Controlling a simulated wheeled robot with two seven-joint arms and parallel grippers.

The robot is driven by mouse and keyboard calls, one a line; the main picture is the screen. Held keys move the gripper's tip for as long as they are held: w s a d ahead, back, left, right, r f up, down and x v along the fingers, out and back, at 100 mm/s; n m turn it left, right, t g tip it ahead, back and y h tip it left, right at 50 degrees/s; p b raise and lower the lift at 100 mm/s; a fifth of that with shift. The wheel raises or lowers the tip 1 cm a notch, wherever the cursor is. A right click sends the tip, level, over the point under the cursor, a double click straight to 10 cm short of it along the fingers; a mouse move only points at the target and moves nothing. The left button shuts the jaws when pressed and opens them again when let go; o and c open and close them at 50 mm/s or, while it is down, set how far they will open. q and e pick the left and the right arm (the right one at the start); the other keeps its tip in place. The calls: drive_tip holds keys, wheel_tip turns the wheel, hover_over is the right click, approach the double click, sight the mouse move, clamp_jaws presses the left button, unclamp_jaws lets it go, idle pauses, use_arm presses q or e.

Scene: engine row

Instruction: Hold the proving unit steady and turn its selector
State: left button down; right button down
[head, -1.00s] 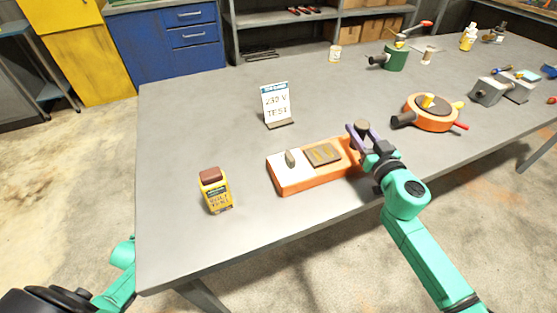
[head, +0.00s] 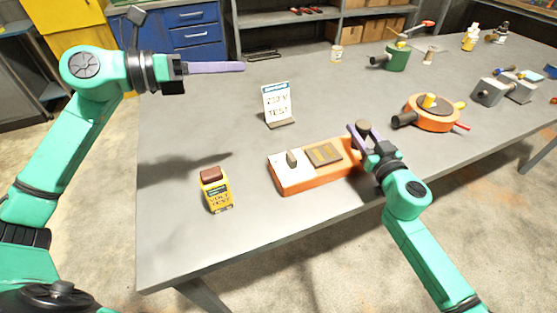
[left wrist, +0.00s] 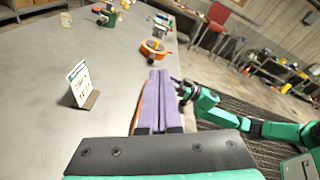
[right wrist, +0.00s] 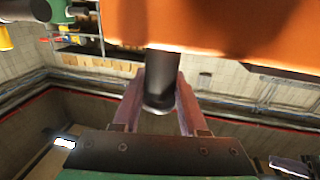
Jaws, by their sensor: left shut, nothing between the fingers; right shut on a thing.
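The proving unit (head: 318,176) is a long orange box on the near part of the table, with a white plate at its left end and a brown panel beside it. Its selector (head: 292,158) is a small grey-beige knob on the white plate. My right gripper (head: 361,130) is at the unit's right end, shut on a dark round post (right wrist: 162,75) joined to the orange body. My left gripper (head: 242,67) is raised above the table's far left, shut and empty, apart from the unit. In the left wrist view its purple fingers (left wrist: 158,75) hide most of the unit.
A yellow volt tester (head: 216,190) stands left of the unit, and a "TEST" sign (head: 278,104) stands behind it. An orange round device (head: 432,115) with handles is to the right. The table (head: 190,130) is clear around the tester.

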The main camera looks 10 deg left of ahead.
use_arm(q)
drive_tip(key=s+d+f+m+g+y, duration=0.2)
drive_tip(key=s+d+f+m+g, duration=0.15)
drive_tip(key=f, duration=0.35)
drive_tip(key=m+g+y, duration=0.1)
drive_tip(key=m+y, duration=0.1)
drive_tip(key=y, duration=0.2)
approach(293, 164)
drive_tip(key=w+f, duration=0.1)
drive_tip(key=f, duration=0.1)
drive_tip(key=w+d+f, duration=0.2)
drive_tip(key=f, duration=0.1)
drive_tip(key=shift+d+f, duration=0.1)
drive_tip(key=shift+f, duration=0.25)
drive_tip(key=shift+d+n+t, duration=0.45)
drive_tip(key=shift+n, duration=0.2)
drive_tip(key=shift+d+r+n+t+y, duration=0.1)
drive_tip(key=shift+d+n+t+y, duration=0.3)
drive_tip(key=shift+n+y, duration=0.35)
drive_tip(key=shift+s+d, duration=0.1)
drive_tip(key=shift+d, duration=0.5)
drive_tip(key=shift+a, duration=0.15)
